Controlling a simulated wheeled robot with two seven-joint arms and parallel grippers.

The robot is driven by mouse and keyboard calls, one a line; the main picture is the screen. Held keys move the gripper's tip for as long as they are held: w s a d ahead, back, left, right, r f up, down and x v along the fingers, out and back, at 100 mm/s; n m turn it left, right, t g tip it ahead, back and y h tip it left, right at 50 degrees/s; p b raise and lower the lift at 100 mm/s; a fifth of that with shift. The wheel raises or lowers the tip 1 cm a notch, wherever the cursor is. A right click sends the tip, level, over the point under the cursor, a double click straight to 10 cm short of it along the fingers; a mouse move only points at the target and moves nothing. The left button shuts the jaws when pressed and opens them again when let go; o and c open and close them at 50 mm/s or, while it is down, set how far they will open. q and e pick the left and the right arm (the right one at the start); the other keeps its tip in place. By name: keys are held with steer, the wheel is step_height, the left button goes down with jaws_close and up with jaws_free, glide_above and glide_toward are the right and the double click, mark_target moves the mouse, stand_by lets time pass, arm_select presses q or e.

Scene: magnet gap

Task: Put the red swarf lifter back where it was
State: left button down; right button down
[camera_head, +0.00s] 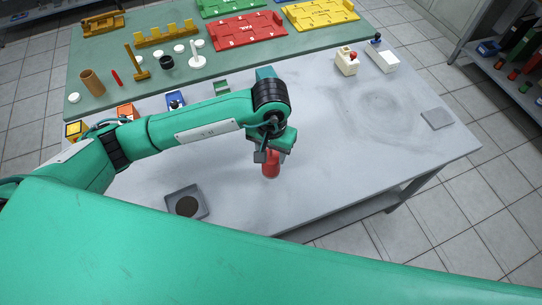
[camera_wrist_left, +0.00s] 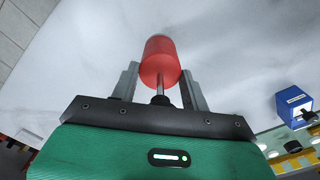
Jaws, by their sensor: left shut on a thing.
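The red swarf lifter (camera_head: 271,164) hangs below my left gripper (camera_head: 268,148) in the head view, over the middle of the grey table (camera_head: 330,160). In the left wrist view the lifter's red cylinder (camera_wrist_left: 160,62) shows beyond the fingertips, with a thin metal rod leading back from it. My left gripper (camera_wrist_left: 160,85) is shut on the lifter, its two grey fingers on either side of the rod. I cannot tell whether the lifter touches the table. My right gripper is not in view.
A grey square tray (camera_head: 187,203) with a dark round middle lies at the front left. A flat grey pad (camera_head: 437,118) lies at the right. A cream box with a red knob (camera_head: 347,61) and a white block (camera_head: 382,60) stand at the back right. Small coloured boxes line the green mat (camera_head: 120,55).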

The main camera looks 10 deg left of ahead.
mark_target(271, 156)
arm_select(q)
step_height(271, 156, down, 3)
steer(key=shift+f+p, duration=0.1)
steer(key=shift+p, duration=0.25)
steer(key=shift+f, duration=0.25)
steer(key=shift+f, duration=0.2)
steer(key=c, duration=0.7)
jaws_free()
steer(key=shift+r, duration=0.2)
